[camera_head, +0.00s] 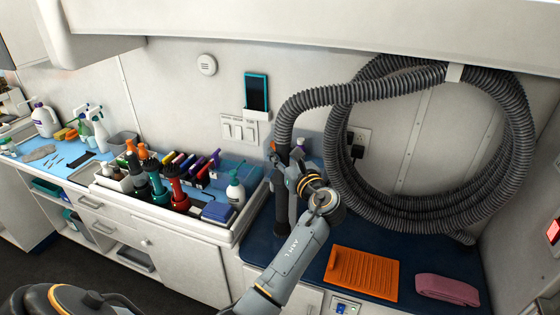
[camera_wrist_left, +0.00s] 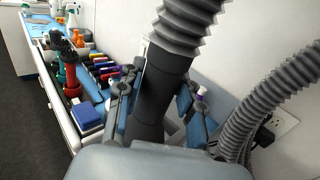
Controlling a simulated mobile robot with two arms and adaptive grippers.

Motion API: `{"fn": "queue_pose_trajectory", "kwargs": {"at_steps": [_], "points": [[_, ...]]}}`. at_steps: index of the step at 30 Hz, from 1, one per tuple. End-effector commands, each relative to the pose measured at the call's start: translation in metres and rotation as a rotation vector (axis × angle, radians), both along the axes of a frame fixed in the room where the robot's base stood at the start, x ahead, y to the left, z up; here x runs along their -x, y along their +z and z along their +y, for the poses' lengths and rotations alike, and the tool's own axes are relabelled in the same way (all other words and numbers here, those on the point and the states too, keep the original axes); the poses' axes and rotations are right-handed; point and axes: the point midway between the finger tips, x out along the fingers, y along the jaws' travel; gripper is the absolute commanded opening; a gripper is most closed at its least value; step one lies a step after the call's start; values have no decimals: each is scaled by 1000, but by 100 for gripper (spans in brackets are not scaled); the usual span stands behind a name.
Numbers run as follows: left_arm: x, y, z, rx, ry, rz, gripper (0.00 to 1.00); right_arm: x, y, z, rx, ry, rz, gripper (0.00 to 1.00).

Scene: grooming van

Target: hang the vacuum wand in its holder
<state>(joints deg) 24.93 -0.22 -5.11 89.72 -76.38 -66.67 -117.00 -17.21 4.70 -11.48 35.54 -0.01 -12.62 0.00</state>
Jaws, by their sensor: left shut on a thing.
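The vacuum wand (camera_head: 283,205) is a dark upright tube at the right end of the counter, joined at its top to a ribbed grey hose (camera_head: 312,98). My left gripper (camera_head: 283,160) is shut on the wand's upper part, below the hose. In the left wrist view the wand (camera_wrist_left: 160,85) stands between the two fingers of my left gripper (camera_wrist_left: 157,98), tilted a little, its lower end hidden by the gripper body. I cannot make out the holder clearly. My right gripper is not in view.
The hose hangs coiled on the wall. An orange slotted mat (camera_head: 362,272) and a folded pink towel (camera_head: 447,288) lie on the dark blue top. A tray (camera_head: 190,212) of bottles and tools is left of the wand.

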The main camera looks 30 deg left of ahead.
Motion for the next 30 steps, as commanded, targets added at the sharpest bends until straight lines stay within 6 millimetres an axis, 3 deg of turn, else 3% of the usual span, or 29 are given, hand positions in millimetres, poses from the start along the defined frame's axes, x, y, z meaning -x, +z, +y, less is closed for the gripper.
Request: {"fn": "queue_pose_trajectory", "kwargs": {"at_steps": [18,30], "points": [[-45,2,11,-2,0,-4,0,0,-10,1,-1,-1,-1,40],[-52,2,13,-2,0,-5,0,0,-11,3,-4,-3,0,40]]}}
